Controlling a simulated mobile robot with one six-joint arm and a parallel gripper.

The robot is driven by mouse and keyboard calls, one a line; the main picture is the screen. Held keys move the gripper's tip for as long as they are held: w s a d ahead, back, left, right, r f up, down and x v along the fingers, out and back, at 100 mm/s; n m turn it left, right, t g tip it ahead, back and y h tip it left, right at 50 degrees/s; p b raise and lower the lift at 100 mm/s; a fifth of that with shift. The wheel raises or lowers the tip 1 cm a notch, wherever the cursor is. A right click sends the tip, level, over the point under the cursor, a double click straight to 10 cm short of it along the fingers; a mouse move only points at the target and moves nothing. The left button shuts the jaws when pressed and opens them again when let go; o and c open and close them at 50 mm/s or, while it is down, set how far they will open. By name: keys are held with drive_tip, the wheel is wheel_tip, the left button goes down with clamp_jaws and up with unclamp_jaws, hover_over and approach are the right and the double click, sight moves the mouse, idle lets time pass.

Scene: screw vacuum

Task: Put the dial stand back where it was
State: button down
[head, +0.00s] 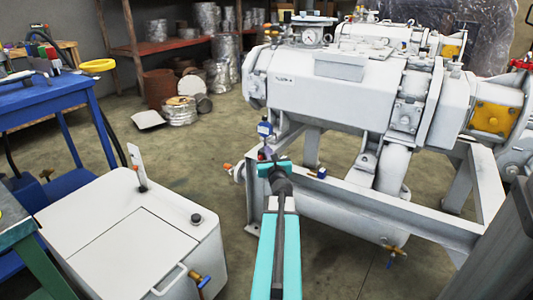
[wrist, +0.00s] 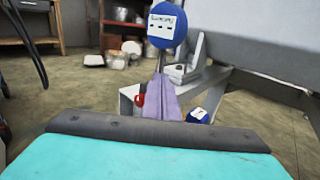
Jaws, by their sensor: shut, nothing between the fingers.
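A round blue dial head with a white face (wrist: 167,25) shows at the top of the wrist view, just past my fingertips. It also shows small in the head view (head: 265,129), by the pump frame's left end. I cannot tell if it is the dial stand, or whether my fingers touch it. A white round gauge (head: 310,38) sits on top of the pump. My gripper (head: 263,151) has its purple-grey fingers (wrist: 161,88) shut with nothing between them, in front of the pump frame.
The grey vacuum pump (head: 335,85) stands on a steel frame (head: 370,200) right of my arm. A white cabinet (head: 120,245) with a handle is at front left. A blue table (head: 45,98) stands behind it. Open floor lies between the cabinet and the back shelves (head: 175,45).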

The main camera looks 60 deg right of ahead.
drive_tip(key=shift+w+d, duration=0.4)
drive_tip(key=shift+d, duration=0.05)
drive_tip(key=shift+b+x, duration=0.4)
drive_tip(key=shift+x, duration=3.25)
drive_tip(key=shift+s+a, duration=0.1)
drive_tip(key=shift+a, duration=0.1)
drive_tip(key=shift+v, duration=0.8)
drive_tip(key=v, duration=0.3)
drive_tip(key=shift+s+a, duration=0.1)
drive_tip(key=shift+s, duration=0.05)
drive_tip(key=p+v, duration=0.1)
drive_tip(key=v, duration=0.7)
drive_tip(key=shift+s+a, duration=0.25)
drive_tip(key=shift+a, duration=0.05)
